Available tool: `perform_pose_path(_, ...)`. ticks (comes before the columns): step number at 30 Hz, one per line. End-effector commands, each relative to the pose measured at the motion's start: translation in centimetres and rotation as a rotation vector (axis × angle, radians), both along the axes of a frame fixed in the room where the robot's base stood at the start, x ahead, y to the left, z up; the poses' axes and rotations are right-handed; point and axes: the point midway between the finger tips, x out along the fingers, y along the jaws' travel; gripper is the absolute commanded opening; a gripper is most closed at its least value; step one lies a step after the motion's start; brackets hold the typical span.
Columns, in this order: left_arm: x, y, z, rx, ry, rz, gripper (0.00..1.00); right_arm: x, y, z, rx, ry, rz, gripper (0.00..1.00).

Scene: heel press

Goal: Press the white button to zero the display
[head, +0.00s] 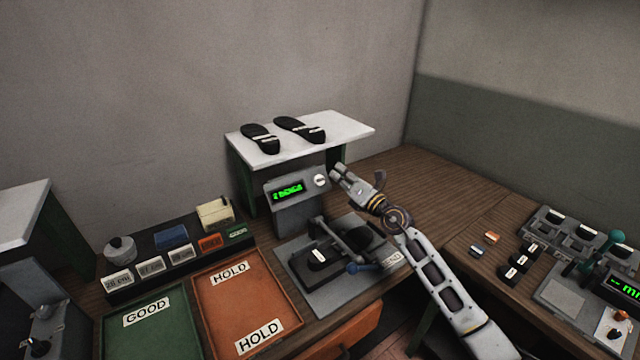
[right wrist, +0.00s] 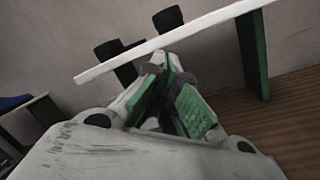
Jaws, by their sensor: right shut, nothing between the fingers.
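The white button (head: 320,180) is a small round knob on the grey display box, right of the green lit display (head: 288,190). The digits are too small to read surely. My right gripper (head: 338,172) is shut and empty, its tips just right of the button in the head view. I cannot tell whether they touch it. In the right wrist view the closed fingers with green pads (right wrist: 172,80) point towards the white shelf; the button and display do not show there. My left gripper is not in view.
A white shelf (head: 345,128) with two dark soles (head: 262,138) stands behind the display box. A grey press fixture (head: 310,290) lies in front of it. Green GOOD (head: 150,345) and orange HOLD (head: 205,300) trays are at left. Small dark blocks (head: 515,262) and another station (head: 560,295) are at right.

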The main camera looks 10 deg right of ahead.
Motion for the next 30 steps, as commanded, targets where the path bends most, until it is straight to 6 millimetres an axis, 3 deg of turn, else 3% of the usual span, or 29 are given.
perform_pose_path(30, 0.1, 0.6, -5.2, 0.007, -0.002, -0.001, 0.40, 4.5, 1.6, -3.8, 0.002, 0.001, 0.000, 0.00)
